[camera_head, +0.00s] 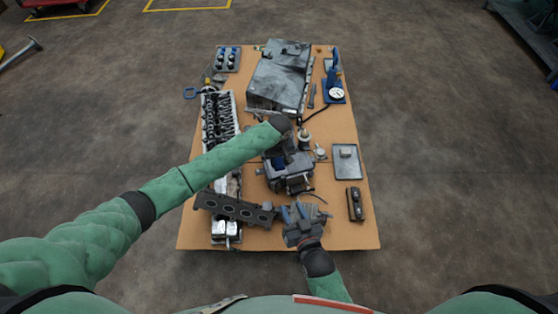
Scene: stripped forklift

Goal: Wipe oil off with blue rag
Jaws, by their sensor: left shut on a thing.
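My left gripper (288,178) is over the middle of the board, its arm reaching in from the left. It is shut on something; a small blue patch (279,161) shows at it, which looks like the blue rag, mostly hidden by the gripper. My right gripper (303,212) is low at the board's front edge, fingers apart, with nothing clearly held. A grey metal case (280,75) with dark smears, maybe oil, lies at the back of the board. I cannot tell for sure where the oil is.
The brown board (340,225) carries a cylinder head (219,120) on the left, a dark gasket plate (235,208), a blue-based dial gauge (335,92), a grey tray (347,162) and a small dark block (356,204). Bare board shows at the front right. Open concrete floor surrounds it.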

